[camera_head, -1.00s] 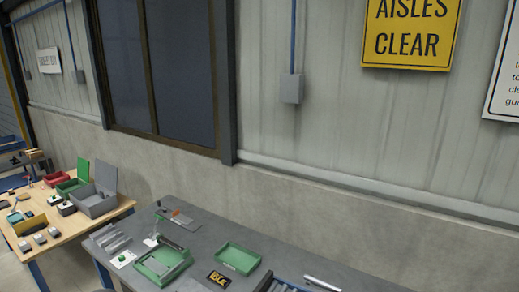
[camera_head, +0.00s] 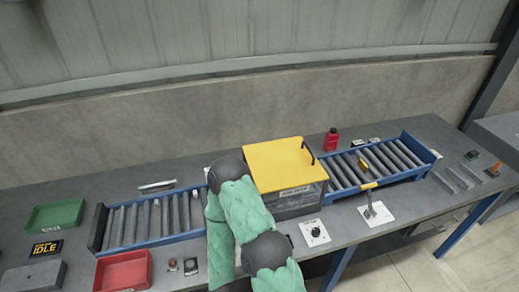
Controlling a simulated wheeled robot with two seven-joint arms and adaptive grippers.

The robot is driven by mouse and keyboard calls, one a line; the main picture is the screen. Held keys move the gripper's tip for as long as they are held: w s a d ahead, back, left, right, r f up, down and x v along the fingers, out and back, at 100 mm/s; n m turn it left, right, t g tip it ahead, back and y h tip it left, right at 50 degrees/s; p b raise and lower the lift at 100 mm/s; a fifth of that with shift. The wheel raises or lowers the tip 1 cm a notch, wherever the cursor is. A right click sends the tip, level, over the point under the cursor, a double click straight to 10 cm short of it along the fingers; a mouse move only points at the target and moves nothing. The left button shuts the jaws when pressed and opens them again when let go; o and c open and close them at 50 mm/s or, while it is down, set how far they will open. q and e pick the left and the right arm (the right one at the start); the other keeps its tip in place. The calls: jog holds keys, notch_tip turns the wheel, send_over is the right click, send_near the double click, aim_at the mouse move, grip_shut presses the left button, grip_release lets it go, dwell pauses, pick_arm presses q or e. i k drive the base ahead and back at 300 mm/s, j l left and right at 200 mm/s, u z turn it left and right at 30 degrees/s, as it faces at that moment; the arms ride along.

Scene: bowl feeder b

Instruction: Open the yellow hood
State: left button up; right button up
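The yellow hood (camera_head: 275,165) sits right of centre, its flat yellow top covering a grey box-like housing (camera_head: 302,201) with a label on the front. It looks closed. A dark bar handle (camera_head: 309,153) stands at the right side of the top. An arm of mine, green with dark joints, stands in front of the hood's left side and hides part of its left and front. I cannot tell which arm it is. Neither gripper shows in the view.
Blue-framed roller conveyors flank the hood, one left (camera_head: 153,243) and one right (camera_head: 342,189). A red bottle (camera_head: 331,140) stands behind the right conveyor. A knob plate (camera_head: 314,233) and a lever plate (camera_head: 376,214) lie in front. Red (camera_head: 123,270) and green (camera_head: 56,215) trays are left.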

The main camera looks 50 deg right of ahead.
aim_at(278, 164)
jog(key=z, duration=1.8)
